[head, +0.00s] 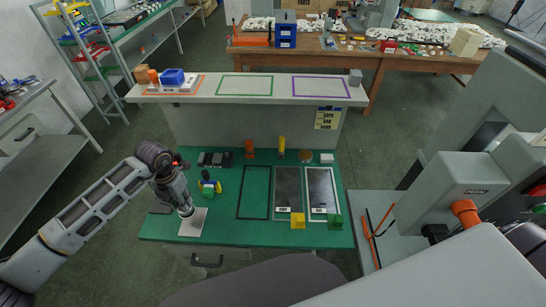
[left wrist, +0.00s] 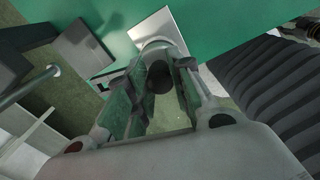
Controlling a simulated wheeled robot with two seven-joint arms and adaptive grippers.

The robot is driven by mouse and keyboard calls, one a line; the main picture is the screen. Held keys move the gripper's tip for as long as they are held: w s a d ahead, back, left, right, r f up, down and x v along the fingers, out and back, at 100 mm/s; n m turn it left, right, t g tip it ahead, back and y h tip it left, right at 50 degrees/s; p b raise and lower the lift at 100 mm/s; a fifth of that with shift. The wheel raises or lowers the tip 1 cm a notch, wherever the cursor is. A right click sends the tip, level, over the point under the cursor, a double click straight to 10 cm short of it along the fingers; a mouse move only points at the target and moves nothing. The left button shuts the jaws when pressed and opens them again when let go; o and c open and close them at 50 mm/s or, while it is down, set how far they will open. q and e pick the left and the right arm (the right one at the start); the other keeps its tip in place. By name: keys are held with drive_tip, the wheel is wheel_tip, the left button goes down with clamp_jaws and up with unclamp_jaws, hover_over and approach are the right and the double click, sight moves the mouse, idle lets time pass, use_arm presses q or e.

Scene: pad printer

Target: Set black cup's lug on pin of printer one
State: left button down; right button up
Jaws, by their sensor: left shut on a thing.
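My left gripper (head: 185,207) is low over a pale square plate (head: 193,226) at the front left of the green bench top. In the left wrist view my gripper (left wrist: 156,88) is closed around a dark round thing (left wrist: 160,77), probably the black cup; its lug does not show. A pale round rim lies just beyond it, against the pale plate (left wrist: 168,24). I cannot tell whether the cup touches the plate. A grey machine (head: 470,180) with an orange part stands at the right; its pin cannot be made out. My right gripper is not in view.
A raised shelf (head: 210,88) with coloured outlines runs behind. Bare green lies between the left gripper and panels.

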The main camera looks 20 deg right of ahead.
use_arm(q)
drive_tip(key=r+m, duration=0.1)
drive_tip(key=m, duration=0.1)
drive_tip(key=r+m+p, duration=0.1)
drive_tip(key=shift+w+a+r+m, duration=0.15)
drive_tip(key=shift+a+m, duration=0.25)
drive_tip(key=r+m, duration=0.1)
drive_tip(key=m, duration=0.1)
drive_tip(key=a+r+m, duration=0.1)
drive_tip(key=shift+w+m+p, duration=0.15)
drive_tip(key=shift+m+p, duration=0.25)
drive_tip(key=a+r+m+p, duration=0.4)
drive_tip(key=r+m, duration=0.7)
drive_tip(key=m, duration=1)
drive_tip(key=shift+w+a+m+p, duration=0.15)
drive_tip(key=shift+w+m+p, duration=0.15)
drive_tip(key=shift+m+p, duration=0.1)
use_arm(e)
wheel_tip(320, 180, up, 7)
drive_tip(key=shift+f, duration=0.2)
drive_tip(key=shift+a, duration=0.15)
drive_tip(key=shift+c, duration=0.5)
use_arm(q)
drive_tip(key=shift+a, duration=0.2)
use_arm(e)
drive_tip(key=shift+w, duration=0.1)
